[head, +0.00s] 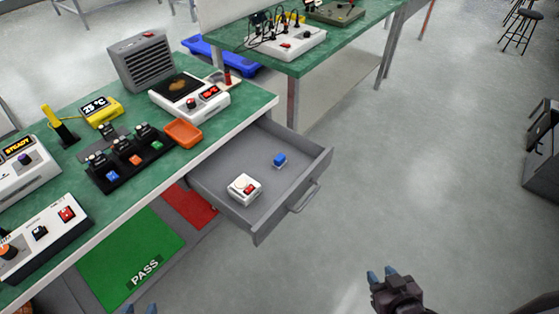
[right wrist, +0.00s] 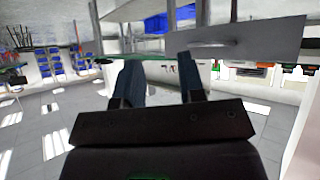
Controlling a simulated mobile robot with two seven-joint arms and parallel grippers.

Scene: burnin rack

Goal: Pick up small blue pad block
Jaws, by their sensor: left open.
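The small blue pad block (head: 280,160) lies in the open grey drawer (head: 225,211), toward its back right. A white block with a red switch (head: 244,188) sits in the same drawer, nearer its front left. My right gripper (head: 382,274) is at the lower right over the floor, well apart from the drawer; its two fingers stand apart with nothing between them in the right wrist view (right wrist: 160,82). My left gripper (head: 140,309) shows only its fingertips at the bottom edge, apart and left of the drawer.
The green workbench (head: 75,178) above the drawer holds an orange tray (head: 183,133), a black rack (head: 127,162) and several instruments. The drawer handle (head: 303,197) juts out. A green PASS mat (head: 130,255) lies below the bench.

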